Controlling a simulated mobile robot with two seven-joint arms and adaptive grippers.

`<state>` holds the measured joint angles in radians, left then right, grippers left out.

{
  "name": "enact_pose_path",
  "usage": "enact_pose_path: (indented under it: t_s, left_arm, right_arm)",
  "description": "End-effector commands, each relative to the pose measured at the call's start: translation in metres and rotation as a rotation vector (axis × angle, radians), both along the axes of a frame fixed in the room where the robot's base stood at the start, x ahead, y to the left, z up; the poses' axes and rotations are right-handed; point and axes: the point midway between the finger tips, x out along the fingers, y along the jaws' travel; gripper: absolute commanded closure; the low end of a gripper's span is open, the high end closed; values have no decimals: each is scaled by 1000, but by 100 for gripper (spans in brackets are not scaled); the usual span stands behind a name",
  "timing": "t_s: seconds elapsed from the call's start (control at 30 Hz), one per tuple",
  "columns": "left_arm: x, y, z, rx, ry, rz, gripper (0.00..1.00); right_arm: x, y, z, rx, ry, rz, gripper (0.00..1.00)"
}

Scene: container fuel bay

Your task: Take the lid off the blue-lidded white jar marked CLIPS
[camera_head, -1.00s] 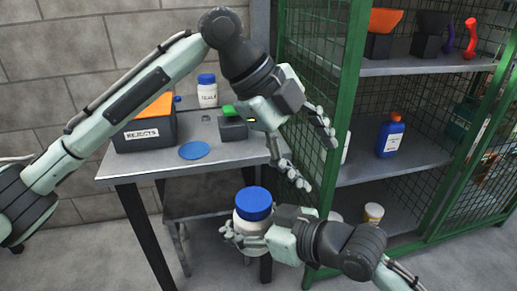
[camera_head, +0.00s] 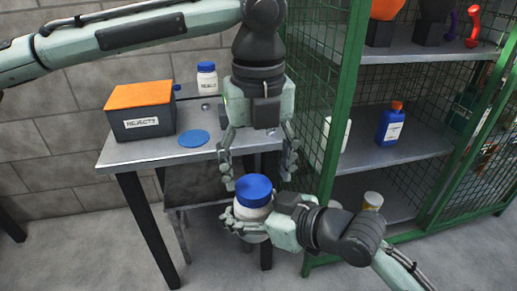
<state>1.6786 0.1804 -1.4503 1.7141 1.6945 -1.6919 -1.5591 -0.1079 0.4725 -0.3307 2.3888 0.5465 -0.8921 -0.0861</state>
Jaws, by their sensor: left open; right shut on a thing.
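A white jar (camera_head: 248,213) with a blue lid (camera_head: 254,189) is held upright in front of the table. My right gripper (camera_head: 240,222) is shut around the jar's body, below the lid. No CLIPS marking shows on the side of the jar that I see.
A grey table (camera_head: 150,163) carries a REJECTS box (camera_head: 143,116) with an orange top, a flat blue disc (camera_head: 194,138) and another blue-lidded white jar (camera_head: 207,80). A green mesh cage (camera_head: 336,110) with shelves stands close on the right. A blue bottle (camera_head: 389,126) stands on a shelf.

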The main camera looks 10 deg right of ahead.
Motion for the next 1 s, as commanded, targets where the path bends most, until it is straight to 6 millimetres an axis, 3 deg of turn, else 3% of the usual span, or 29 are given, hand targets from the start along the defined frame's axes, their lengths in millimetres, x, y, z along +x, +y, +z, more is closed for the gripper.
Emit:
enact_pose_path:
  t_s: [0.2, 0.47, 0.9, 1.0]
  left_arm:
    - [0, 0, -16, -1, 0, 1, 32]
    - [0, 0, -17, -2, 0, 1, 32]
    - [-1, -3, -17, -8, 1, -2, 84]
    - [-1, -3, -17, -9, 1, -3, 84]
  right_arm:
    - [0, 0, 1, 1, -2, 0, 100]
    - [0, 0, 1, 1, -2, 0, 100]
    - [-1, 2, 3, 5, -5, 5, 100]
    - [-2, 3, 3, 8, -5, 8, 100]
